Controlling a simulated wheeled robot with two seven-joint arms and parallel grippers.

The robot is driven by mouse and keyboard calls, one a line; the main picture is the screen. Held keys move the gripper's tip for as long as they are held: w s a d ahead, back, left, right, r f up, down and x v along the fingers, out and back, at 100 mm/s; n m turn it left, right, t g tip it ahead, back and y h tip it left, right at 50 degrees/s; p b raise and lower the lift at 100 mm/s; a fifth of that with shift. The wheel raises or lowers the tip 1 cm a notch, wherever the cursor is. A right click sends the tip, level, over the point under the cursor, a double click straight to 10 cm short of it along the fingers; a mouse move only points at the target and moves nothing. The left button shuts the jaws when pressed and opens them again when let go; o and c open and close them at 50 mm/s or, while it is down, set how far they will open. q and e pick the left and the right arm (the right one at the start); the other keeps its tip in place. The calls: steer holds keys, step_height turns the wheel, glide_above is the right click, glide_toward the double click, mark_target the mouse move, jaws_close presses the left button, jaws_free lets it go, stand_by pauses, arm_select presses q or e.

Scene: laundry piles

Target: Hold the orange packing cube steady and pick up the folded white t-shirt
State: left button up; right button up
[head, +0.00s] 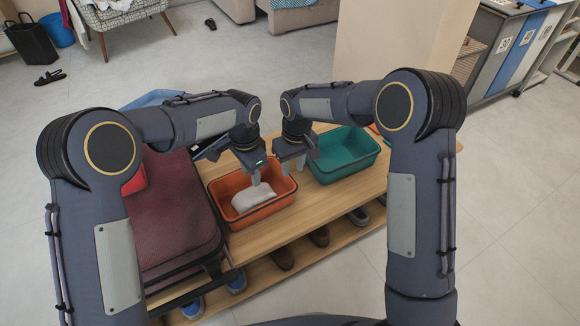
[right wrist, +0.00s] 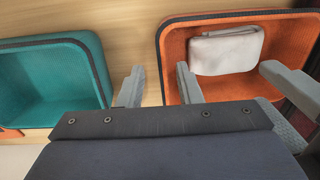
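The orange packing cube (head: 223,184) is an open-topped box on the wooden bench, and it also shows in the right wrist view (right wrist: 173,42). The folded white t-shirt (head: 252,198) lies inside it as a small pale bundle, seen too in the right wrist view (right wrist: 226,50). My left gripper (head: 258,176) points down over the cube, just above the shirt; its finger gap is unclear. My right gripper (head: 291,167) is at the cube's right side. In the right wrist view its two fingers (right wrist: 158,86) are apart, with the cube's wall lying between them; contact is unclear.
A teal packing cube (head: 343,173) stands on the bench to the right of the orange one. A dark red suitcase (head: 172,215) lies to the left. Shoes (head: 283,258) sit on the shelf below the bench top (head: 300,216). My two grippers are close together.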

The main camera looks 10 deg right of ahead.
mark_target(289, 185)
steer(key=shift+w+a+f, duration=0.15)
steer(key=shift+a+f, duration=0.05)
steer(key=shift+f, duration=0.25)
steer(key=shift+w+a+f, duration=0.1)
steer(key=shift+a+f, duration=0.1)
steer(key=shift+f, duration=0.2)
step_height(289, 185, down, 8)
steer(key=shift+s+a+r, duration=0.1)
steer(key=shift+a+r, duration=0.05)
steer(key=shift+r, duration=0.1)
steer(key=shift+c, duration=0.2)
jaws_close()
